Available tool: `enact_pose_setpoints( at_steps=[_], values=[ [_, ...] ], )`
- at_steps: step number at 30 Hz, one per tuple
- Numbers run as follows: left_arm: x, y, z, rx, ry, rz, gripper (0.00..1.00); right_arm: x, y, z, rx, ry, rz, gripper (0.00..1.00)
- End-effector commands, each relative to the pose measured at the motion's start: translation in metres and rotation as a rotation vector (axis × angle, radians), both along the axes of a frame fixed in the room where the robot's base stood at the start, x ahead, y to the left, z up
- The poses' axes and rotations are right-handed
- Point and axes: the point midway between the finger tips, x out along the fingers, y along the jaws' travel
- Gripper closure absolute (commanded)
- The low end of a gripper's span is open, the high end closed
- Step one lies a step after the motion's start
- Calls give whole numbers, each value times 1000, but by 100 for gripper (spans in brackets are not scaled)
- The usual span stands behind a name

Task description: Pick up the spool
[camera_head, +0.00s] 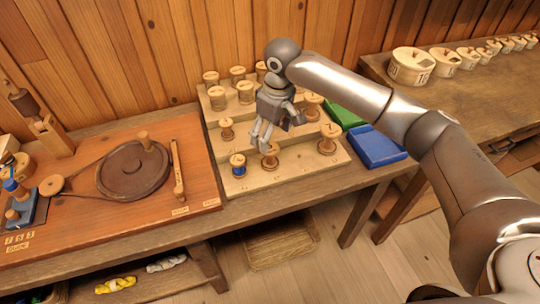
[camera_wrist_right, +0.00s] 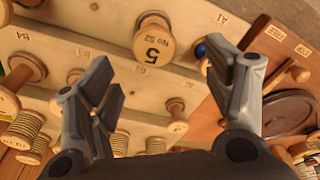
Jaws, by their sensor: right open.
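Several turned wooden spools stand on a stepped wooden rack (camera_head: 290,178) in the head view. A bare spool (camera_head: 270,156) stands in the front row, just below my right gripper (camera_head: 277,130). A spool marked "5" (camera_wrist_right: 153,42) shows upright beyond the fingers in the right wrist view. A blue-wound spool (camera_head: 238,164) stands left of the bare one; in the wrist view it is partly behind a finger. Another spool (camera_head: 329,138) stands at the front right. My right gripper, also in the wrist view (camera_wrist_right: 165,85), is open, with nothing between its fingers. My left gripper is out of view.
A reddish board with a dark round wheel (camera_head: 133,170) lies left of the rack. A green box (camera_head: 343,115) and a blue box (camera_head: 377,147) lie to its right. Round pale boxes (camera_head: 411,66) line the right-hand bench. Spools stand close together behind the gripper.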

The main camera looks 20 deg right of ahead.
Motion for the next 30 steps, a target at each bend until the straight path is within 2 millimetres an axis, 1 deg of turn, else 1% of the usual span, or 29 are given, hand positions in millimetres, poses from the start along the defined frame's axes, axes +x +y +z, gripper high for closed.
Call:
enact_pose_setpoints(
  at_steps=[1,3,10,15,18,21,27,30],
  values=[
    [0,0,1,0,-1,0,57,1,1,-8,1,3,-1,26],
    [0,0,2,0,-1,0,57,2,1,-17,1,2,0,26],
    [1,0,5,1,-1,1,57,5,0,-34,0,0,-1,26],
    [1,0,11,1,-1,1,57,9,-2,-61,0,2,1,26],
    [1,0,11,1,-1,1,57,10,-1,-72,1,1,1,26],
    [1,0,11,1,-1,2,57,11,-1,-77,0,-1,1,26],
    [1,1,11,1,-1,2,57,11,-1,-77,1,-2,2,26],
    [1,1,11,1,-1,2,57,11,-1,-77,1,-2,2,39]
  ],
)
